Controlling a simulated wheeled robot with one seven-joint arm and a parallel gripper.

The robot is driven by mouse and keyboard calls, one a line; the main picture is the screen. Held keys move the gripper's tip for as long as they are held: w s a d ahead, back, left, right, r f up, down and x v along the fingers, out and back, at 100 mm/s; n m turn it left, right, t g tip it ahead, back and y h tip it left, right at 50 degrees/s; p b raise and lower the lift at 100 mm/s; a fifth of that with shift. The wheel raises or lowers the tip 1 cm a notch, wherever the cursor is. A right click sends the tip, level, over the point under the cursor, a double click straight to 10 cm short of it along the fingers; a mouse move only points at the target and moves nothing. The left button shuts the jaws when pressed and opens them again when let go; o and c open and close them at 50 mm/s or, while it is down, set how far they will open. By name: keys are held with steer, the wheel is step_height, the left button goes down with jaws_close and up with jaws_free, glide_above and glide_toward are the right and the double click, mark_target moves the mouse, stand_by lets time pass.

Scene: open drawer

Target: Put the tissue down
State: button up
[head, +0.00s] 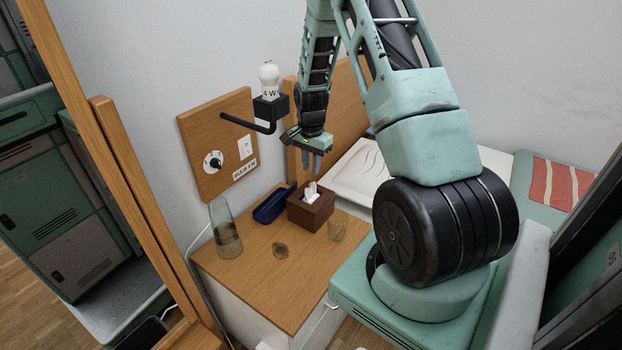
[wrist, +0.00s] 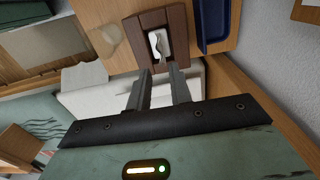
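A brown wooden tissue box (head: 312,214) stands on the wooden top of a small cabinet, with a white tissue (head: 311,192) sticking up from its slot. In the wrist view the box (wrist: 178,33) and the tissue (wrist: 158,44) lie just beyond my fingertips. My gripper (head: 312,169) points down above the box, apart from the tissue. In the wrist view its two fingers (wrist: 159,70) stand apart with nothing held between them.
A wall lamp (head: 269,80) stands left of my gripper. A white bed (head: 355,180) lies behind.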

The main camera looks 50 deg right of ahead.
steer(key=shift+r, duration=1.25)
